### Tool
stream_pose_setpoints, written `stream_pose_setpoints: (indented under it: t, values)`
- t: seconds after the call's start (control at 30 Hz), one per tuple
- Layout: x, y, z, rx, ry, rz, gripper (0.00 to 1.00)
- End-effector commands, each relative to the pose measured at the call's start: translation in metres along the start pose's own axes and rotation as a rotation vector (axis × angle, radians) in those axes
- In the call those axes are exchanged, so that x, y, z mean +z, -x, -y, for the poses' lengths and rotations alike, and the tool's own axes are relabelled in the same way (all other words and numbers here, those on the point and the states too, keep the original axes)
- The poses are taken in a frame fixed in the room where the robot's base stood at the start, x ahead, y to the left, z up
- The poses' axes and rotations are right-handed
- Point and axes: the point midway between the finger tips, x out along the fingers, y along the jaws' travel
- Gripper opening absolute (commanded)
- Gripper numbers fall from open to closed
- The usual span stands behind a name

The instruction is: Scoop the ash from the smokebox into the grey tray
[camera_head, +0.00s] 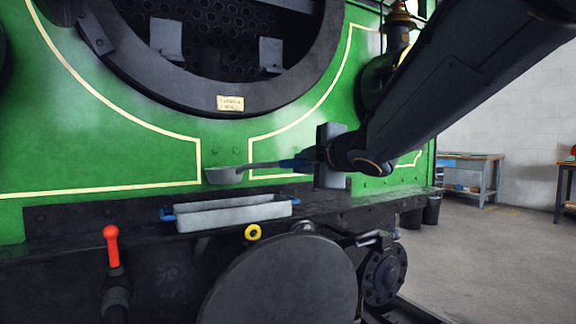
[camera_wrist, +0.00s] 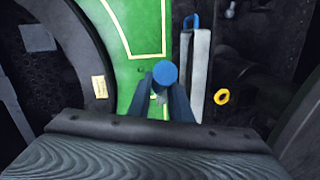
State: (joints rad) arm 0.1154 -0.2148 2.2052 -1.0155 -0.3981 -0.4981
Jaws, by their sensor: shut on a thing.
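My gripper (camera_head: 310,163) is shut on a scoop by its blue handle (camera_head: 292,163). The grey scoop bowl (camera_head: 224,176) points left in front of the green tram front, a little above the ledge. In the wrist view the blue handle end (camera_wrist: 165,74) sits between my fingers (camera_wrist: 168,95). The grey tray (camera_head: 230,216) with blue end handles rests on the ledge, just below the scoop bowl; it also shows in the wrist view (camera_wrist: 200,75). The round smokebox opening (camera_head: 222,105) is above and stands open. I cannot make out ash in it, or what the bowl holds.
The dark ledge (camera_head: 80,215) runs along the tram front. A red-handled lever (camera_head: 111,245), a yellow ring (camera_head: 252,232) and a large round buffer (camera_head: 280,280) are below it. A small label (camera_head: 230,103) is on the smokebox rim. A workbench (camera_head: 472,175) stands far right.

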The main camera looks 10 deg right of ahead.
Motion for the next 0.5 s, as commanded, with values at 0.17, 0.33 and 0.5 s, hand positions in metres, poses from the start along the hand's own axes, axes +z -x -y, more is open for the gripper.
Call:
stream_pose_setpoints:
  t: [0.17,0.33,0.5]
  values:
    - [0.002,0.006,-0.005,0.002,-0.002,0.001,0.0]
    - [0.01,0.021,-0.013,0.002,-0.002,0.001,0.0]
    - [0.018,0.036,-0.02,0.002,-0.002,0.002,0.0]
